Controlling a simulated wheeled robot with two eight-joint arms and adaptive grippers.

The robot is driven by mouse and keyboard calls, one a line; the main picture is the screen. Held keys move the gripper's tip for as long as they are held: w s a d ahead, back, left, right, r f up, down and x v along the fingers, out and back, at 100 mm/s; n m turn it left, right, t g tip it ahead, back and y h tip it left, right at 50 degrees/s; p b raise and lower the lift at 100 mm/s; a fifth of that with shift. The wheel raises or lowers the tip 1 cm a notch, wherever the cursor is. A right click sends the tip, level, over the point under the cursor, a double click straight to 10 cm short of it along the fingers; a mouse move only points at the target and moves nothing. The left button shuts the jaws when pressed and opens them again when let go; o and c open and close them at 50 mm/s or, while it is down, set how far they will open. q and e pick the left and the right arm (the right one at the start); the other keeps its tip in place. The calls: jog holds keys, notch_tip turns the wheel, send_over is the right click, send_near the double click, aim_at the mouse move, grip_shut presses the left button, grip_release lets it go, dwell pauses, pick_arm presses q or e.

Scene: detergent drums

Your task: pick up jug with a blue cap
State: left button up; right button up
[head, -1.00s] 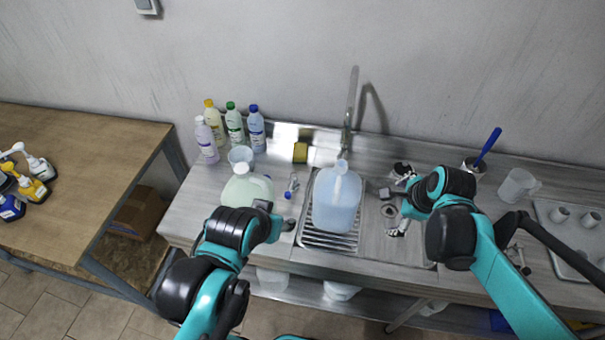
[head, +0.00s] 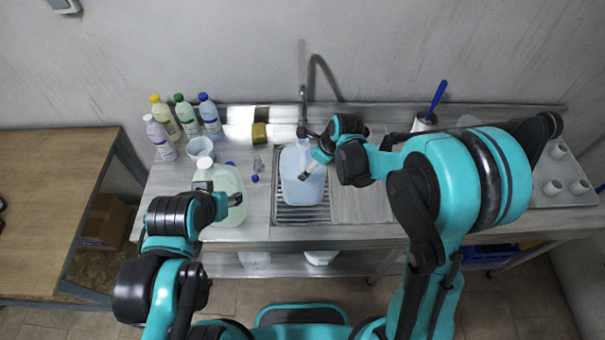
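A pale blue translucent jug (head: 296,190) stands upright over the ribbed sink area. Its top, where the cap is, lies close to the faucet and its colour is hard to make out. My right gripper (head: 308,173) reaches in from the right over the upper right of this jug, close to its handle. Whether its fingers are open or closed on the handle cannot be told. A pale green jug with a white cap (head: 205,163) stands to the left. My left gripper (head: 236,199) is in front of the green jug, overlapping its right side; its fingers are too small to read.
Several bottles (head: 186,118) stand at the back left, beside a clear cup (head: 200,147). A yellow sponge (head: 259,133) and a faucet (head: 302,95) are behind the sink. A blue-handled brush (head: 438,97) and a tray of cups (head: 562,185) are at right.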

jog(key=shift+s, duration=0.2)
jog(key=c, duration=2.3)
jog(key=shift+w, duration=0.1)
grip_shut()
jog(key=shift+r, duration=0.1)
